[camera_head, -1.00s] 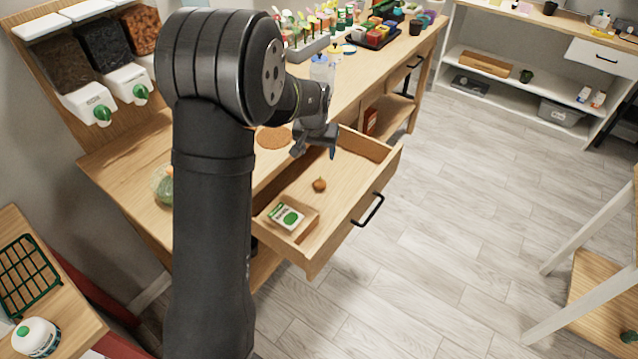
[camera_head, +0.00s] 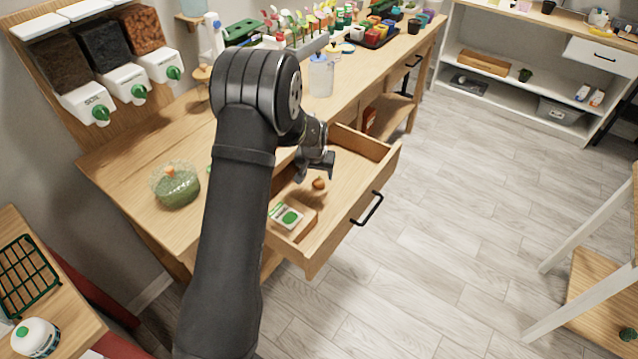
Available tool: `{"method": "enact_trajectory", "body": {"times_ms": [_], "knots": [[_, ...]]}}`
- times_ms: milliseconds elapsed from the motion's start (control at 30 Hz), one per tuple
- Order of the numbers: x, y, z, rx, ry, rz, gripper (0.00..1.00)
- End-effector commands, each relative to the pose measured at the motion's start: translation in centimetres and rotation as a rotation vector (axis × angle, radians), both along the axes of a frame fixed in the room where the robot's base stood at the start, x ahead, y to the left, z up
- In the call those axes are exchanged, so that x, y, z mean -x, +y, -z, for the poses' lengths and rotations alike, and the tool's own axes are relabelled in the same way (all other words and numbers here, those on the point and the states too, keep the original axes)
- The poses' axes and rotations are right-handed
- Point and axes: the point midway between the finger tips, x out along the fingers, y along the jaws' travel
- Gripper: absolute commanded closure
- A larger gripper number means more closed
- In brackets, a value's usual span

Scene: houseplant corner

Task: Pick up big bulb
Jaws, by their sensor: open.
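A brown bulb (camera_head: 319,183) lies on the floor of the open wooden drawer (camera_head: 345,205). It is the only bulb I can make out. My gripper (camera_head: 317,178) is inside the drawer's outline in the picture, pointing down, right at or just above the bulb. Its fingers are open and nothing is held in them. How far the fingertips are from the bulb in height, and whether they touch it, I cannot tell.
A small box with a green-dotted packet (camera_head: 287,216) sits in the drawer's near corner. The drawer walls and black handle (camera_head: 367,209) stand around the bulb. A green glass container (camera_head: 175,184) and a clear bottle (camera_head: 321,76) stand on the bench.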

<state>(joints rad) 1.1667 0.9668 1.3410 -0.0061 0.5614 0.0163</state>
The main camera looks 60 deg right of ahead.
Motion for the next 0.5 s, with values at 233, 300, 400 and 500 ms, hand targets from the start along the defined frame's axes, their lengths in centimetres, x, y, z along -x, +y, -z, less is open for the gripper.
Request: {"method": "enact_trajectory", "body": {"times_ms": [233,300,400,500], "knots": [[0.0,-0.7,3.6,-0.002,0.0,0.0,0.37],[-0.1,-0.8,4.0,-0.001,-0.001,0.0,0.37],[-0.1,-0.9,4.4,0.0,-0.001,0.0,0.37],[-0.1,-1.0,4.4,0.001,-0.001,0.0,0.37]]}}
